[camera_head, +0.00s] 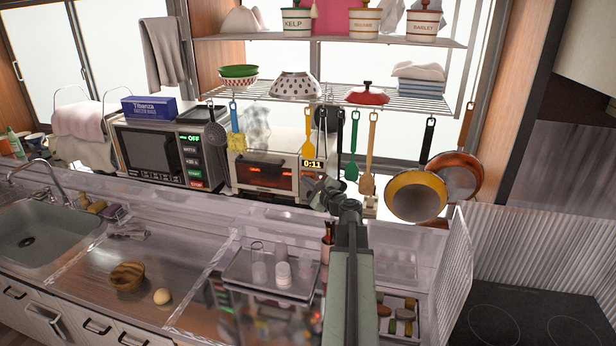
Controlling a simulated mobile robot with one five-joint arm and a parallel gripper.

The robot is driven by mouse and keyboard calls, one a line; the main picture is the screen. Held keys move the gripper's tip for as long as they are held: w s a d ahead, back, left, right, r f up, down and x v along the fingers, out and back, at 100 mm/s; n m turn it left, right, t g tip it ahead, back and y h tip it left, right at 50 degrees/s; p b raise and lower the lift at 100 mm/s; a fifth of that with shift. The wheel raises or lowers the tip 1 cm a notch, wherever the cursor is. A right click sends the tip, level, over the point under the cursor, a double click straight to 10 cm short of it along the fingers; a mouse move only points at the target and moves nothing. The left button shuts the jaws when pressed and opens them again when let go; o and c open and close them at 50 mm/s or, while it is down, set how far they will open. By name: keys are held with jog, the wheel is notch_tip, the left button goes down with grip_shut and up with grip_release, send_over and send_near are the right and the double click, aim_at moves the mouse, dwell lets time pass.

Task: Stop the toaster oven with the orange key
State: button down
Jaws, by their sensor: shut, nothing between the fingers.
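The white toaster oven (238,172) stands against the back under the hanging shelf, with orange glowing bars behind its door. A display (313,165) at its right reads 0:11 in yellow. My gripper (320,190) is shut and empty, just in front of the oven's right side below the display. The gripper and hanging utensils cover much of that side, and I cannot make out the orange key. Whether the gripper touches the oven cannot be told.
A microwave (150,150) showing OFF stands left of the oven.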

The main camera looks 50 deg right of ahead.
jog(key=shift+w+d, duration=0.3)
jog(key=shift+d, duration=0.3)
dwell(0.5)
dwell(0.3)
jog(key=shift+s+a, duration=0.3)
jog(key=shift+a, duration=0.3)
jog(key=shift+s+a, duration=0.3)
jog(key=shift+a, duration=0.25)
jog(key=a, duration=0.1)
jog(key=s+a, duration=0.1)
jog(key=a, duration=0.1)
jog(key=s+a, duration=0.1)
jog(key=shift+s+a, duration=0.15)
jog(key=shift+a, duration=0.05)
dwell(0.4)
jog(key=shift+a, duration=0.1)
